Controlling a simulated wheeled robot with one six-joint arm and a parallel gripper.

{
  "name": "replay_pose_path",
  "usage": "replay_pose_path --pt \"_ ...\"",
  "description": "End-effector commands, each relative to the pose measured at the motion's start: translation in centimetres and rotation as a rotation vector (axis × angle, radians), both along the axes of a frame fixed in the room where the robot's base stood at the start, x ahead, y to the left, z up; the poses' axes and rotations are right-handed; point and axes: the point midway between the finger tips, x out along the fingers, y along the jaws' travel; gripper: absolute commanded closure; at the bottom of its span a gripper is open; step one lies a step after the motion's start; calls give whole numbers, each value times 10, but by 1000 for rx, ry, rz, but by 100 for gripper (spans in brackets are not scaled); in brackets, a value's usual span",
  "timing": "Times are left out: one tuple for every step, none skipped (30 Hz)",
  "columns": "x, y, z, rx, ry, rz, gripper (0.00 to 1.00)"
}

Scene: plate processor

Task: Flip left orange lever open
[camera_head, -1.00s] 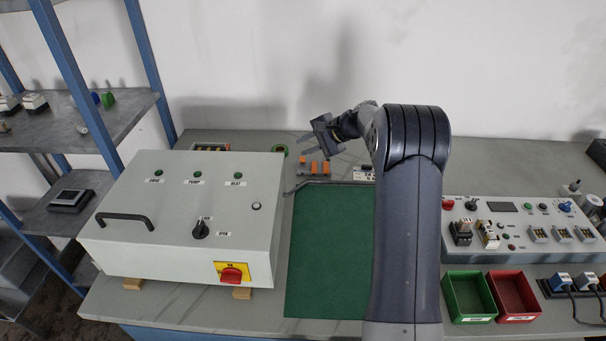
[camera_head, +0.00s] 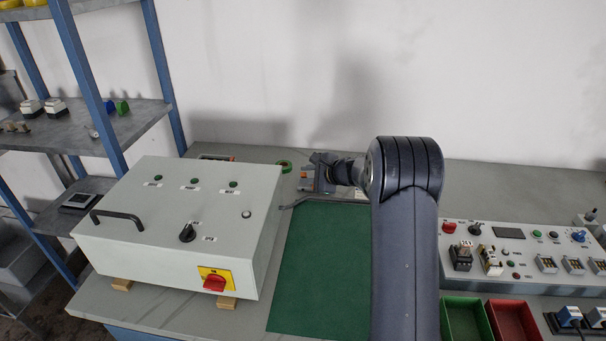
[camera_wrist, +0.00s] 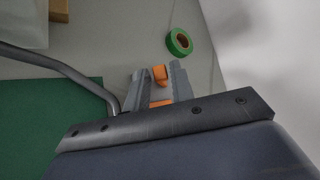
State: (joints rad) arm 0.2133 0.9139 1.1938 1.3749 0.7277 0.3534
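Orange levers sit on a small connector block at the back of the bench. In the wrist view one orange lever (camera_wrist: 160,75) stands between the grey fingers of my gripper (camera_wrist: 162,80), and a second orange patch (camera_wrist: 160,103) shows nearer the palm. The fingers are apart; I cannot tell whether either touches the lever. In the head view my gripper (camera_head: 315,180) is low over the connector area and hides most of it. How far the left lever is raised is not clear.
A bent grey bar (camera_wrist: 62,68) runs close beside the fingers, along the back edge of the green mat (camera_head: 322,270). A green tape roll (camera_head: 286,166) lies behind. A grey control box (camera_head: 185,215) stands left, and a switch panel (camera_head: 520,245) stands right.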

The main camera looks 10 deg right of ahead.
Motion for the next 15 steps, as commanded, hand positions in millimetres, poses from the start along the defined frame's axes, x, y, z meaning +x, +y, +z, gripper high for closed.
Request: replay_pose_path --pt "5 4 -3 0 0 2 77" --pt "7 6 -5 -1 0 1 77" --pt "10 7 -7 -1 0 1 77" --pt "12 8 -8 -1 0 1 77" --pt "13 9 -9 -1 0 1 77" --pt "14 10 -10 -1 -1 0 77" --pt "15 11 -10 -1 -1 0 77" --pt "16 12 -11 -1 -1 0 77" --pt "16 12 -11 -1 -1 0 77" --pt "17 12 -11 -1 -1 0 77" --pt "17 12 -12 -1 -1 0 77" --pt "17 12 -12 -1 -1 0 77" --pt "17 12 -12 -1 -1 0 77" --pt "17 12 -12 -1 -1 0 77" --pt "17 12 -12 -1 -1 0 77"
